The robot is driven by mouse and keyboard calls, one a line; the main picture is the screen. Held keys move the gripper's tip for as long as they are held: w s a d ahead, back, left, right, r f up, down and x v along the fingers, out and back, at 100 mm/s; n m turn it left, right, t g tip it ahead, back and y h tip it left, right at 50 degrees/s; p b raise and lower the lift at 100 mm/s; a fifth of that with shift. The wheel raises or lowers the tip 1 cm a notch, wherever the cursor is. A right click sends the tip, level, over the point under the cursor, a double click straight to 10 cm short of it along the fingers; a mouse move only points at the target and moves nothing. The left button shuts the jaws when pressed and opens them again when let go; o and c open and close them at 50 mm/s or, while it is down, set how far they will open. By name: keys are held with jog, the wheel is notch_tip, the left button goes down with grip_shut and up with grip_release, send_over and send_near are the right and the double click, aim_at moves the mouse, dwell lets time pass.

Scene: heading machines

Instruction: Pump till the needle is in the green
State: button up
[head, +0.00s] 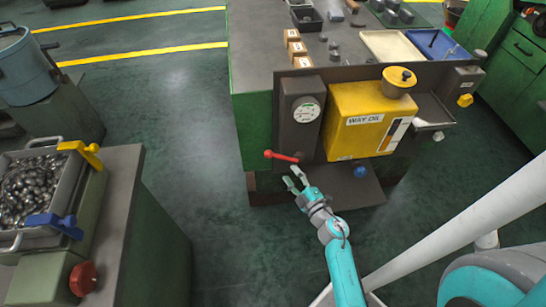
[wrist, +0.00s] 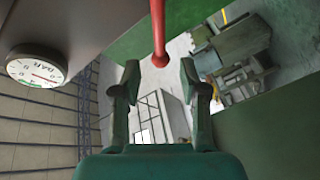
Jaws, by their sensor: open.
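The pump lever (head: 285,157) is a red handle with a round knob, sticking out to the left below the gauge. It also shows in the wrist view (wrist: 158,32), coming down from the top with its knob just above the gap between my fingertips. My gripper (head: 292,179) is open and empty, just below the lever in the head view; its fingers also frame the wrist view (wrist: 160,80). They look apart from the lever. The round white gauge (head: 306,112) sits on a dark panel and shows tilted in the wrist view (wrist: 36,69).
The yellow way oil tank (head: 350,135) stands right of the gauge, with a blue knob (head: 360,172) below it. The bench top (head: 262,45) holds small boxes and trays. At left stands a cabinet with a bin of metal parts (head: 35,185). Floor between is clear.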

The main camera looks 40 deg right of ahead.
aim_at(280, 158)
jog(key=x, duration=0.9)
jog(key=shift+w+d, duration=0.1)
jog(key=shift+w, duration=0.3)
grip_shut()
